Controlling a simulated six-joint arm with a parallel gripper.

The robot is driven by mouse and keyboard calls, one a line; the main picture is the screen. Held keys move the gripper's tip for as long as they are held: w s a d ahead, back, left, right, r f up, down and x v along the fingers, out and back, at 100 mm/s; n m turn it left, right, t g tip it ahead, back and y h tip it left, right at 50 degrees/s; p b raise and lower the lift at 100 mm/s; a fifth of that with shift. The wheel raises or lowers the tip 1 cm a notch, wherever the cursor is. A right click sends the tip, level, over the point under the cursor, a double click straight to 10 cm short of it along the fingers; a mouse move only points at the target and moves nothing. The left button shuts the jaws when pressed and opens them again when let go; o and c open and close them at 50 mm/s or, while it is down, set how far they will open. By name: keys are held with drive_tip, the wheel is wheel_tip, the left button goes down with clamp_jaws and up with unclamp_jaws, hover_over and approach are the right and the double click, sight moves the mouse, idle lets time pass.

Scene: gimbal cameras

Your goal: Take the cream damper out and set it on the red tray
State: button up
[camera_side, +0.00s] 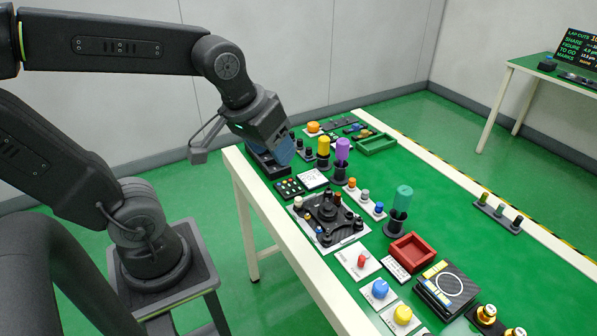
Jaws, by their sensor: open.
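A small cream damper (298,202) stands at the left corner of the black gimbal unit (327,208) near the table's left edge. The red tray (412,249) lies to the right of the unit, an open square box that looks empty. My gripper (285,152) hangs above the far left end of the table, up and left of the cream damper and clear of it.
A green tray (378,144) lies at the back. White cards with red (362,260), blue (380,288) and yellow (402,314) knobs line the front.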

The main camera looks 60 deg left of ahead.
drive_tip(key=w+a+f+n+g, duration=0.3)
drive_tip(key=w+a+f+n, duration=0.35)
drive_tip(key=w+n, duration=0.3)
drive_tip(key=n+g, duration=0.2)
drive_tip(key=n, duration=0.6)
approach(298, 198)
wheel_tip(298, 198, down, 10)
drive_tip(key=shift+s+f, duration=0.15)
drive_tip(key=shift+c, duration=0.3)
clamp_jaws()
drive_tip(key=shift+r, duration=0.4)
drive_tip(key=shift+r, duration=0.7)
drive_tip(key=shift+r, duration=0.45)
